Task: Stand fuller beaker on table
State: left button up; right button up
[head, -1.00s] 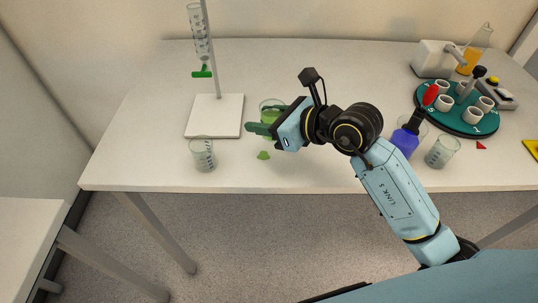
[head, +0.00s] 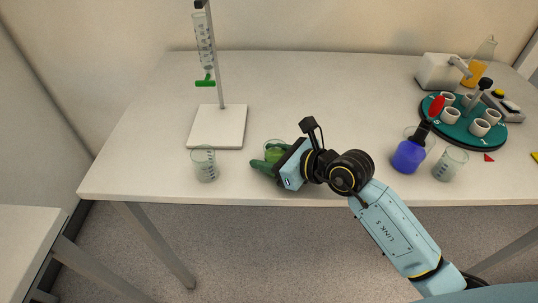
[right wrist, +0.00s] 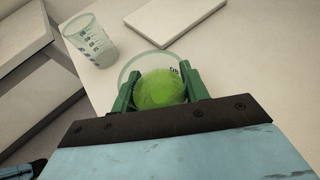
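A glass beaker with green liquid (head: 275,150) is at the front middle of the table (head: 330,85). It also shows in the right wrist view (right wrist: 158,88), between the green fingers. My right gripper (head: 267,163) is shut on this beaker, one finger on each side. The beaker looks upright; its base is hidden, so I cannot tell whether it touches the table. A second beaker (head: 205,164), with no coloured liquid, stands to its left and also shows in the right wrist view (right wrist: 90,40). My left gripper is not in view.
A stand with a white base (head: 217,127) and a burette (head: 205,45) is behind left. To the right are a blue flask (head: 408,157), another clear beaker (head: 451,163) and a teal round rack (head: 465,130) with several white cups. The table's front edge is close.

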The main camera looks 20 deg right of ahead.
jog(key=o, duration=0.4)
jog(key=shift+r, duration=0.25)
jog(key=p+v, duration=0.1)
jog(key=v, duration=1.1)
